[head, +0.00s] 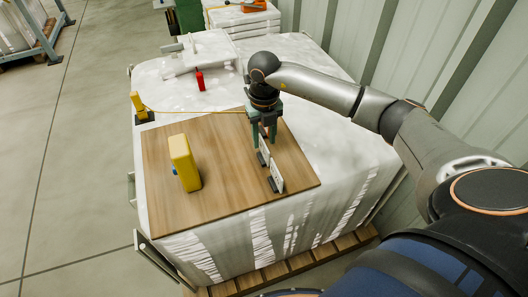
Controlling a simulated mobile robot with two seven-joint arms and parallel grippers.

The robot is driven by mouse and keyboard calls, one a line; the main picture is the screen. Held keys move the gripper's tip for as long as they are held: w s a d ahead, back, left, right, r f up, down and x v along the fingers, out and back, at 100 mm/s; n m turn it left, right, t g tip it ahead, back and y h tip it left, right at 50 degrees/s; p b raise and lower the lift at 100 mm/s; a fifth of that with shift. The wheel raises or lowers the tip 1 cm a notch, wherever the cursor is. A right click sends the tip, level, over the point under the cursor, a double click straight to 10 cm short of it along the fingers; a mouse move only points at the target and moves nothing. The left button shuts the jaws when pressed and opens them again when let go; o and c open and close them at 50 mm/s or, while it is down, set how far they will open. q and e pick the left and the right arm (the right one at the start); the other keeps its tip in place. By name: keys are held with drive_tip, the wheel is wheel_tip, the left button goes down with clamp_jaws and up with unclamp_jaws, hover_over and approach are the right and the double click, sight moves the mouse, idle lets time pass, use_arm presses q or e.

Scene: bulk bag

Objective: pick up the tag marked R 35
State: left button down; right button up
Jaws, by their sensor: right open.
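Two white tags stand in dark holders on the right side of the wooden board: a nearer tag (277,176) and a farther tag (264,151). Their markings are too small to read, so I cannot tell which is R 35. My right gripper (264,143) points down over the row, just behind the farther tag. Its greenish fingers are open. Something reddish shows between them, but I cannot tell what it is or whether they touch it. My left gripper is not in view.
The wooden board (221,194) lies on a white bulk bag (345,148). A yellow block (185,162) stands on its left part. A small yellow item (139,105) with a cord and a red item (200,80) are farther back. The board's front middle is clear.

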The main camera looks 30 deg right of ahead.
drive_tip(key=shift+f, duration=0.4)
drive_tip(key=shift+c, duration=0.3)
clamp_jaws()
drive_tip(key=shift+r, duration=0.1)
idle(0.7)
